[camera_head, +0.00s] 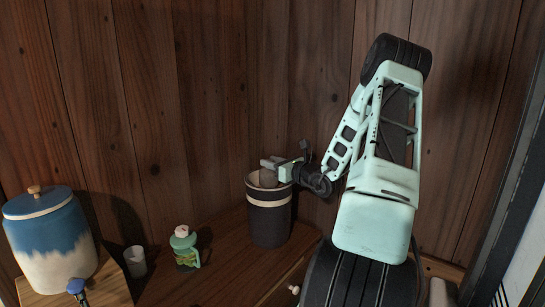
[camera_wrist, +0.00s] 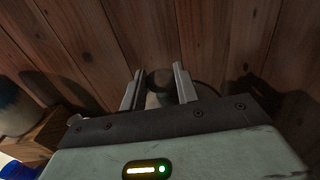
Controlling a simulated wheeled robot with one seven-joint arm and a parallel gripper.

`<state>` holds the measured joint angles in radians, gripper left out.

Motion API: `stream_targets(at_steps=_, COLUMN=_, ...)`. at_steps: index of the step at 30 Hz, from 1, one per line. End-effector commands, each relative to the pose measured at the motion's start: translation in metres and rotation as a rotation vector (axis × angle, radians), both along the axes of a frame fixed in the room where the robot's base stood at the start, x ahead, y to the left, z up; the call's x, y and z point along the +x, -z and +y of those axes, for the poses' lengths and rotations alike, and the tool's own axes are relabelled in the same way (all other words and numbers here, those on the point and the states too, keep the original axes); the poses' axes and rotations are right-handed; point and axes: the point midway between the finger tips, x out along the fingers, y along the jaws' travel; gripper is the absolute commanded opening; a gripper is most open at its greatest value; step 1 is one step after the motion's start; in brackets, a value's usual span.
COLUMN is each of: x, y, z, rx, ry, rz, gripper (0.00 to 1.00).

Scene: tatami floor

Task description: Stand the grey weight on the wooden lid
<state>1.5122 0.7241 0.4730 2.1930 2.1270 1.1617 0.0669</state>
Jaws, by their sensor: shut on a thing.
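My gripper (camera_head: 276,168) is at the mouth of a dark cylindrical tub (camera_head: 269,225) with a pale band. It is shut on the grey weight (camera_head: 267,179), which shows small below the fingers at the tub's mouth. In the wrist view the weight (camera_wrist: 156,101) sits between the two fingers, with a dark patch behind it. I cannot tell whether the weight touches anything beneath it. I cannot make out the wooden lid; the tub's inside is mostly hidden by the gripper and weight.
The tub stands on a wooden counter (camera_head: 215,262) against a plank wall (camera_head: 200,110). A blue and white crock (camera_head: 50,242) with a spigot stands far left.

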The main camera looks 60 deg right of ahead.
Motion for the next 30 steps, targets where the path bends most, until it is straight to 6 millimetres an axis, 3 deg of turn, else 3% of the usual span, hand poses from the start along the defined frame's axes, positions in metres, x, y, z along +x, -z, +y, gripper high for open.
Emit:
stream_targets(at_steps=14, x=0.0009, y=0.0036, z=-0.0002, rx=-0.005, ry=-0.001, rz=-0.006, gripper=0.0)
stream_targets(at_steps=15, x=0.0002, y=0.0064, z=0.0, rx=-0.001, ry=0.0, rz=-0.001, gripper=0.34)
stream_targets(at_steps=17, x=0.0002, y=0.0055, z=-0.0001, rx=-0.001, ry=0.0, rz=-0.001, gripper=0.5)
stream_targets(at_steps=30, x=-0.003, y=-0.002, z=-0.0004, rx=-0.002, ry=0.002, rz=0.001, gripper=0.53)
